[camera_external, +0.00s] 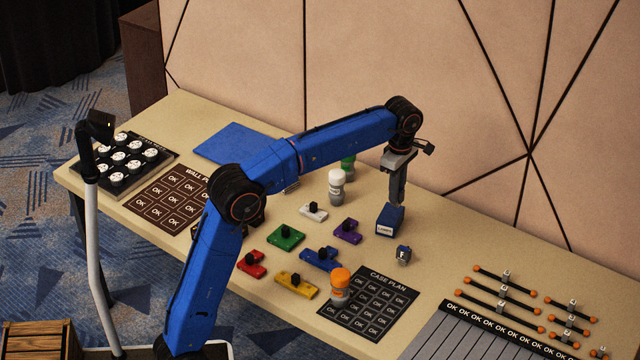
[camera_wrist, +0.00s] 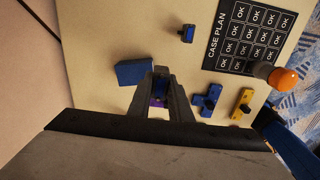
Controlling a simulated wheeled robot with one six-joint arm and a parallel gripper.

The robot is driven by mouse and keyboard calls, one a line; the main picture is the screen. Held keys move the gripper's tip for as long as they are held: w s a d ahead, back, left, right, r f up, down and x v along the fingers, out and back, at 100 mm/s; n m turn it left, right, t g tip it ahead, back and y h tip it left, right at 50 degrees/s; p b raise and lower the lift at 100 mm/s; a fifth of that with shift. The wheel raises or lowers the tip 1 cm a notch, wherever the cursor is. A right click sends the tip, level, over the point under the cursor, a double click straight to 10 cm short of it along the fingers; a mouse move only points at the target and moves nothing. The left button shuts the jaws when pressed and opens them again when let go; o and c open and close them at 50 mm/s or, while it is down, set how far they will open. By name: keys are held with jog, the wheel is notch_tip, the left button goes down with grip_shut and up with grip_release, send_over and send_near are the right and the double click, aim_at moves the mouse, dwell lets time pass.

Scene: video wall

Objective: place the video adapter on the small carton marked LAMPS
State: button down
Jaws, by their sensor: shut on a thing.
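The small carton marked LAMPS (camera_external: 390,220) is a blue box with a pale label, standing on the table. It also shows in the wrist view (camera_wrist: 134,72), just left of my fingertips. My gripper (camera_external: 396,197) points down over the carton, its tips close to the carton's top. In the wrist view my gripper (camera_wrist: 161,78) is shut on a small dark bluish piece, the video adapter (camera_wrist: 159,88), mostly hidden between the fingers. I cannot tell whether the adapter touches the carton.
A small dark-blue piece (camera_external: 403,254) stands in front of the carton. Purple (camera_external: 347,231), blue (camera_external: 321,259) and yellow (camera_external: 296,285) blocks lie to the left. A white-capped bottle (camera_external: 337,187) stands behind.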

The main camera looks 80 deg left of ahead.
jog(key=w+a, duration=0.1)
jog(key=a, duration=0.7)
send_over(391, 213)
jog(key=shift+f, duration=4.6)
jog(key=shift+d+f, duration=0.1)
jog(key=c, duration=1.6)
grip_release()
notch_tip(391, 213, up, 12)
jog(key=shift+r, duration=0.1)
jog(key=shift+s, duration=0.1)
